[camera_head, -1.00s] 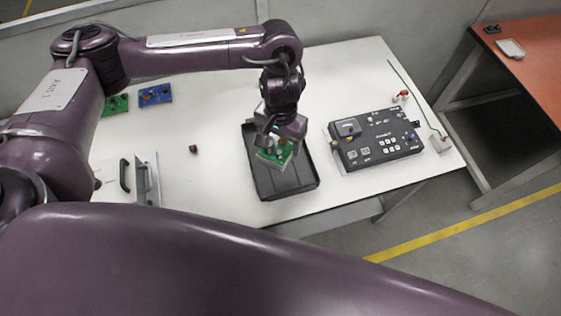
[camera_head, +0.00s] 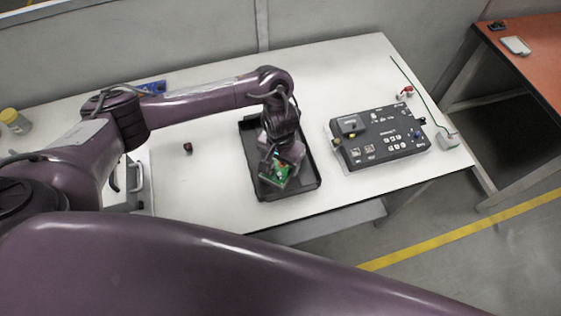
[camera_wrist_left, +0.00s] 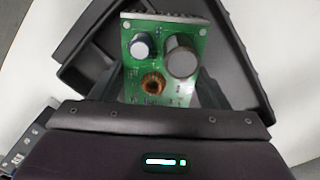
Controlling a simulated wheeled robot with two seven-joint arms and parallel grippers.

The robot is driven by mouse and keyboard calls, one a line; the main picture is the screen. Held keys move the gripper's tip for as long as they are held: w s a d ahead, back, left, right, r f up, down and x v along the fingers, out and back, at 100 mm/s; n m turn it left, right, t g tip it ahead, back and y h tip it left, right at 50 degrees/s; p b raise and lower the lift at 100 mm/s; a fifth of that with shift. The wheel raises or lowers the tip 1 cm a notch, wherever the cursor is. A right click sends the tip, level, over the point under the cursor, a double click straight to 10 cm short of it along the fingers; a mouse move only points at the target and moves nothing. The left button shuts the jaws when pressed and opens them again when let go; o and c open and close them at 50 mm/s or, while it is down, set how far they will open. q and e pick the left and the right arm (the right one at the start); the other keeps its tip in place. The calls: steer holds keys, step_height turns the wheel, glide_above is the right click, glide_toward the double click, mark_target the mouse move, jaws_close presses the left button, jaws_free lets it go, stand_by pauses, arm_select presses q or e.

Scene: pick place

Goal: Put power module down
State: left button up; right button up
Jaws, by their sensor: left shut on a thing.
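The power module is a green circuit board (camera_head: 274,172) with two round cylindrical parts and a copper coil, which show clearly in the left wrist view (camera_wrist_left: 135,75). My left gripper (camera_head: 281,160) is shut on it and holds it over the black tray (camera_head: 254,140). The tray's walls also show around the board in the left wrist view (camera_wrist_left: 85,75). The board sits within the tray's outline, towards its near end. I cannot tell whether it touches the tray floor. My gripper's fingertips are mostly hidden. My right gripper is not in view.
A dark control box (camera_head: 385,140) with buttons stands right of the tray. A blue board (camera_head: 152,88) lies partly behind my arm. A yellow-capped jar (camera_head: 14,120) stands far left.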

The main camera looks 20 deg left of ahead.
arm_select(q)
steer(key=shift+f, duration=0.1)
steer(key=o, duration=1.2)
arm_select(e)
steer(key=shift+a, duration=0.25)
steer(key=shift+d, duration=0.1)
arm_select(q)
step_height(320, 180, up, 12)
steer(key=p, duration=0.4)
steer(key=shift+p, duration=0.35)
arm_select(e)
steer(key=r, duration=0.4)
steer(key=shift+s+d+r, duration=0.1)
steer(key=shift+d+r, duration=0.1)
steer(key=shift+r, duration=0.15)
arm_select(q)
steer(key=shift+s, duration=0.1)
